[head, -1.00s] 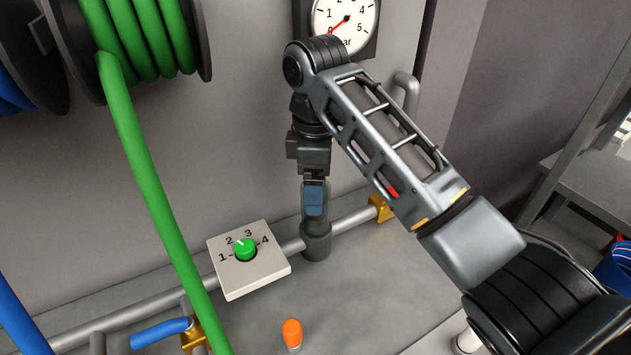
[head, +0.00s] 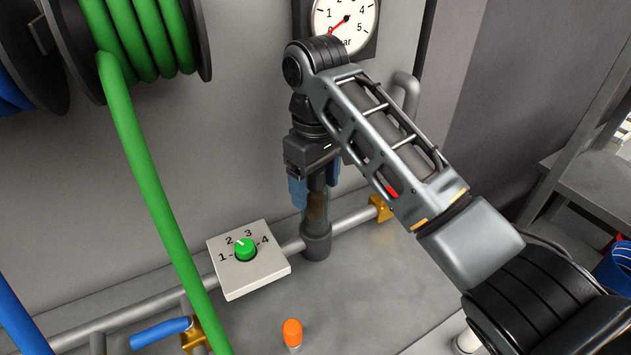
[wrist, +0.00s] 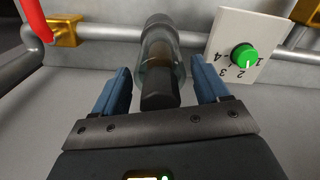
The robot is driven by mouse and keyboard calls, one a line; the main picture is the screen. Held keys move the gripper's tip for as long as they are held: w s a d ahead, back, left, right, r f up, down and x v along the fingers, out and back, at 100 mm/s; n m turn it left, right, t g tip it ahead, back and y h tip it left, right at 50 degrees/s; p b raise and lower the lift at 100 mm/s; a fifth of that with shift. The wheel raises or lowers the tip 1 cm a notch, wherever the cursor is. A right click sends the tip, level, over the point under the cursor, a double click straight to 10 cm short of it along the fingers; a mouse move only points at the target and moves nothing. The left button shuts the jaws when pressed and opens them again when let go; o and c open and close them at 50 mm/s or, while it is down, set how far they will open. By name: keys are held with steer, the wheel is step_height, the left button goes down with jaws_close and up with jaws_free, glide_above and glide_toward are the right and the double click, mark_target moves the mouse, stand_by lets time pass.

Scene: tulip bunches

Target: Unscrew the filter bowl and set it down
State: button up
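The filter bowl (head: 317,210) is a clear upright cylinder with a dark inner core and a dark grey lower end, in front of the wall pipe. It also shows in the wrist view (wrist: 176,64), between my two blue fingers. My gripper (head: 314,193) points down over the bowl, one finger on each side. In the wrist view my gripper (wrist: 160,70) is open, with a visible gap between each finger and the bowl. My wrist hides the upper part of the bowl and its thread in the head view.
A white panel (head: 228,281) with a green dial (head: 245,249) sits left of the bowl. An orange-capped item (head: 292,333) stands on the grey surface in front. A green hose (head: 150,185) hangs at left. A gauge (head: 345,22) is above. The surface (head: 365,290) right of front is clear.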

steer(key=c, duration=0.8)
steer(key=n, duration=0.4)
steer(key=shift+r+n, duration=0.1)
steer(key=shift+n, duration=0.2)
steer(key=shift+c, duration=0.2)
steer(key=shift+n, duration=0.3)
steer(key=n, duration=0.3)
steer(key=shift+n, duration=1.1)
steer(key=n, duration=0.5)
steer(key=shift+r, duration=0.1)
